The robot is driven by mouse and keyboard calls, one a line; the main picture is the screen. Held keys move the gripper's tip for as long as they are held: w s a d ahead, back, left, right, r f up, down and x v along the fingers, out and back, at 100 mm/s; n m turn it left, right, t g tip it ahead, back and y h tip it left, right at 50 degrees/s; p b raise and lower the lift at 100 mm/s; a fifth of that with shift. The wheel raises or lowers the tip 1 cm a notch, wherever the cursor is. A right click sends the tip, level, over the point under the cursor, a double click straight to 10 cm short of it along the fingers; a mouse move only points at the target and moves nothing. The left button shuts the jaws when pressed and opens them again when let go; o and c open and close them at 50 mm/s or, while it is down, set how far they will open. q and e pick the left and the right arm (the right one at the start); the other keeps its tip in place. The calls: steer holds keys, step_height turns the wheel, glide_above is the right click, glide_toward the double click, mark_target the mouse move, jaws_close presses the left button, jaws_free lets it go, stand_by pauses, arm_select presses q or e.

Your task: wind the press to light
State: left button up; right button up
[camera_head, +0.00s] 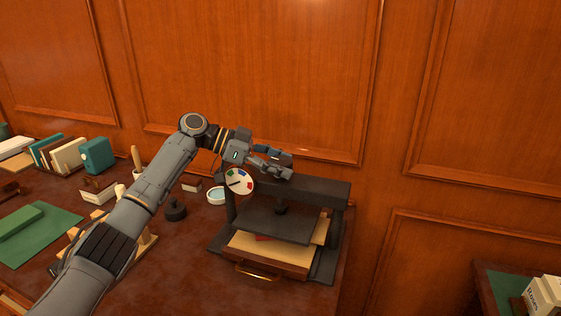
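The press (325,190) is a black frame standing at the right end of the desk. Its dark flat plate (275,224) sits above a wooden block or drawer with a brass handle (257,273), with pale sheets and a bit of red between. A round white dial (239,181) with coloured segments and a dark pointer is at the press's upper left. My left gripper (284,166) is over the top of the press, at its back left. Its fingers cover whatever is on top there, and I cannot tell if they touch it. My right gripper is not in view.
A small bowl (216,196) and a dark knobbed object (175,210) stand left of the press. Books (62,155), a teal box (97,155) and a green mat (40,243) are farther left. The panelled wall (250,70) is close behind.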

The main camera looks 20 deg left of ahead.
arm_select(q)
steer(key=shift+o, duration=0.8)
steer(key=shift+w, duration=0.1)
steer(key=shift+r, duration=0.1)
steer(key=shift+a+r, duration=0.1)
steer(key=v, duration=1.1)
steer(key=shift+a+r, duration=0.1)
steer(key=shift+a, duration=0.25)
